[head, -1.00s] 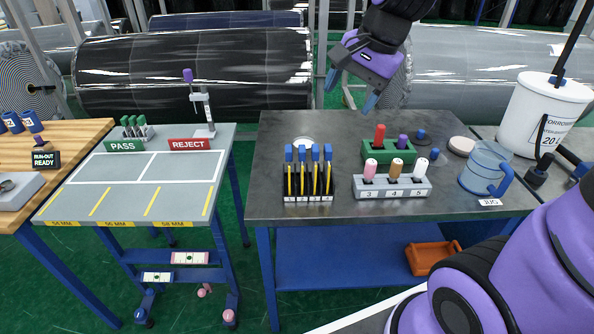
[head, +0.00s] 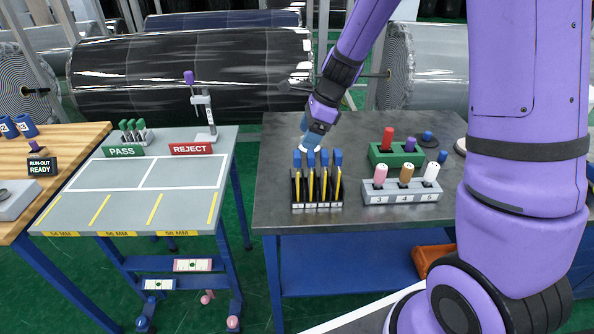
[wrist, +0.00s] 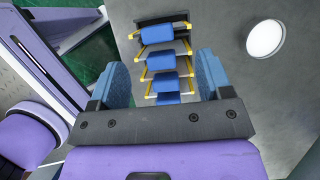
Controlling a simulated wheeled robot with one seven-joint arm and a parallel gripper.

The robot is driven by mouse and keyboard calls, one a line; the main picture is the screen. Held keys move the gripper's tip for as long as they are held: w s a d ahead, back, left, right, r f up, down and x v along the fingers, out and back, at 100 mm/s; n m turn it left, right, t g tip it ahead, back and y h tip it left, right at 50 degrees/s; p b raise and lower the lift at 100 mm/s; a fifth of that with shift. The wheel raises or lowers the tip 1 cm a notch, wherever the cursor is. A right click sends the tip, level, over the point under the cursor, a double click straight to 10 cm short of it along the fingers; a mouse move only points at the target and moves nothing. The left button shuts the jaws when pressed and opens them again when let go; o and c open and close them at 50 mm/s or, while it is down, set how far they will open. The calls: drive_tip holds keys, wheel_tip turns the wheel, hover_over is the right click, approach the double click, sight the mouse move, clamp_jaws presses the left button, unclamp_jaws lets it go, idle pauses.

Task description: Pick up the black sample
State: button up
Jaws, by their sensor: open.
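My gripper (head: 306,124) is open and empty, just behind and above a black rack (head: 317,206) on the dark table. Its blue fingers frame the lower part of the wrist view (wrist: 162,75). The rack holds several upright pieces with blue tops (head: 311,158) and yellow edges. The blue tops also show in the wrist view (wrist: 163,60), lined up ahead of and between the fingers, apart from them. The bodies below the tops are largely hidden there. I cannot tell which piece is the black sample.
A grey block (head: 402,192) with pink, brown and white pieces stands right of the rack. Behind it is a green block (head: 384,154) with red and purple pieces. A white disc (wrist: 265,38) lies beside the rack. A PASS/REJECT table (head: 140,185) stands left across a gap.

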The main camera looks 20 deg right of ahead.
sight(297, 153)
drive_tip(key=shift+x, duration=3.6)
drive_tip(key=shift+s+a, duration=0.1)
drive_tip(key=shift+a, duration=0.05)
drive_tip(key=c, duration=1.2)
drive_tip(key=shift+r, duration=0.15)
